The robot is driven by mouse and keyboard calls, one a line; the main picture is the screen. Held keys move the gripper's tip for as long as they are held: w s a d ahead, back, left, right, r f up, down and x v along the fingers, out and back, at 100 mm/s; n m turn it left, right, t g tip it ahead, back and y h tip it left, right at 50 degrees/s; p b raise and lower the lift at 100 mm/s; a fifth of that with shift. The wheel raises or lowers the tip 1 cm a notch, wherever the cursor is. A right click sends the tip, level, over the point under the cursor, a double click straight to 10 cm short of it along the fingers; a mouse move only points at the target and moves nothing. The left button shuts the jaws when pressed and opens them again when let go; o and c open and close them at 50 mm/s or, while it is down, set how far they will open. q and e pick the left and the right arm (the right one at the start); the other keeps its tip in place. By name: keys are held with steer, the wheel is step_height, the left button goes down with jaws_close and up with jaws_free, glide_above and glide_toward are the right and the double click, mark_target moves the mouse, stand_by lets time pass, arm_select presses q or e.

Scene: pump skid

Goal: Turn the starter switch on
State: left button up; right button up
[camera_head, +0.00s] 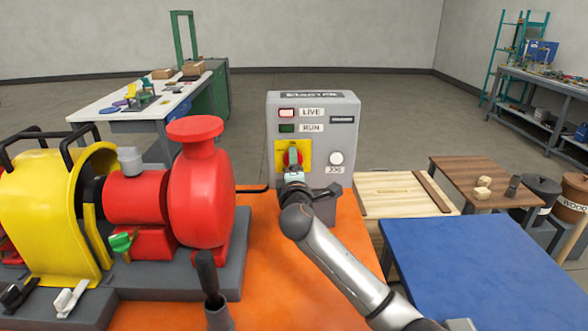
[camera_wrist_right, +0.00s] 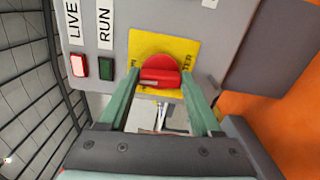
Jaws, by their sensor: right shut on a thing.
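The grey starter box (camera_head: 345,130) stands at the back of the orange skid top. Its red rotary starter switch (camera_wrist_right: 160,71) sits on a yellow plate (camera_wrist_right: 187,50), which also shows in the head view (camera_head: 306,146). My right gripper (camera_head: 292,160) is at the switch. In the wrist view its two green fingers (camera_wrist_right: 160,92) lie either side of the red knob, shut on it. The knob's raised bar runs across between the fingers. The LIVE lamp (camera_wrist_right: 78,66) glows red; the RUN lamp (camera_wrist_right: 106,68) is dark green. My left gripper is out of view.
A red pump (camera_head: 201,190) and a yellow guard (camera_head: 50,215) stand left of the box. A black rod juts toward my right wrist from the pump side. A white JOG button (camera_head: 336,158) is right of the switch. A blue table top (camera_head: 470,265) lies at right.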

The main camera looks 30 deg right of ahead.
steer(key=shift+m, duration=0.7)
steer(key=o, duration=1.4)
steer(key=b+v, duration=0.1)
steer(key=v, duration=1.1)
steer(key=shift+s+a+f, duration=0.1)
steer(key=shift+s+a, duration=0.05)
steer(key=shift+s, duration=0.05)
